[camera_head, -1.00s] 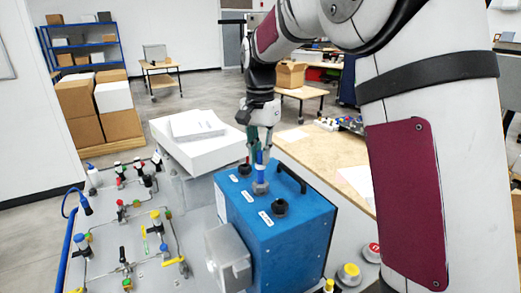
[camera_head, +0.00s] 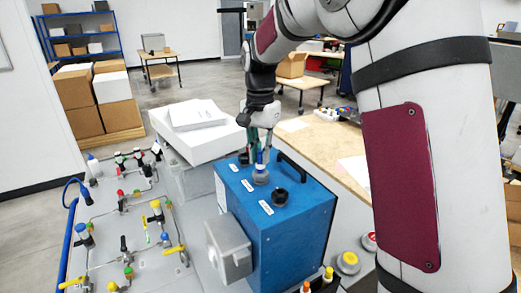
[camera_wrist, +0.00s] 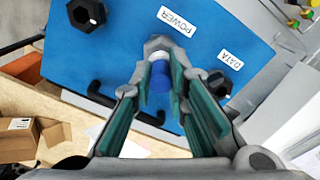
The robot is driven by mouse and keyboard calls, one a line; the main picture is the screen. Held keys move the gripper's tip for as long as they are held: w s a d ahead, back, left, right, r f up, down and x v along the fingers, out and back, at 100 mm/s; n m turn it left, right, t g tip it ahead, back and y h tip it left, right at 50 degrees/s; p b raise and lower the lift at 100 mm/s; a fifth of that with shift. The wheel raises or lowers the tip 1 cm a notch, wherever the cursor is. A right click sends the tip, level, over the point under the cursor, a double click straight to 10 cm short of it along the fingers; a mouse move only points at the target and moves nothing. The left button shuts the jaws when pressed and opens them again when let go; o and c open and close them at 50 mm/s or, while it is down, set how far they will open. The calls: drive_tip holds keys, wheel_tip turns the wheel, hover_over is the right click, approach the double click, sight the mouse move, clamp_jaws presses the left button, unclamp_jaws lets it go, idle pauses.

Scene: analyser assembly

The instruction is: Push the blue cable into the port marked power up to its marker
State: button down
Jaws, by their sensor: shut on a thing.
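The blue cable (camera_head: 262,157) stands upright at the grey port on top of the blue box (camera_head: 290,235). In the wrist view the cable (camera_wrist: 160,78) enters the grey port (camera_wrist: 160,44) beside the label POWER (camera_wrist: 177,20). A white band (camera_wrist: 160,56) on the cable shows right by the port's rim; I cannot tell whether it touches the rim. My gripper (camera_wrist: 161,98) is shut on the cable above the port, with green finger pads on both sides. It also shows in the head view (camera_head: 261,149). The cable's inserted end is hidden.
A label DATA (camera_wrist: 230,58) sits beside another port, partly hidden by a finger. A black port (camera_head: 280,197) and a black handle (camera_head: 294,167) stand on the box top. A grey housing (camera_head: 229,248) juts from the box's side. Valves and pipes fill the panel at left.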

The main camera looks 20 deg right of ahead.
drive_tip(key=shift+f, duration=0.25)
drive_tip(key=c, duration=1.5)
unclamp_jaws()
drive_tip(key=shift+r, duration=0.1)
drive_tip(key=shift+r+p, duration=0.35)
drive_tip(key=shift+r, duration=3.05)
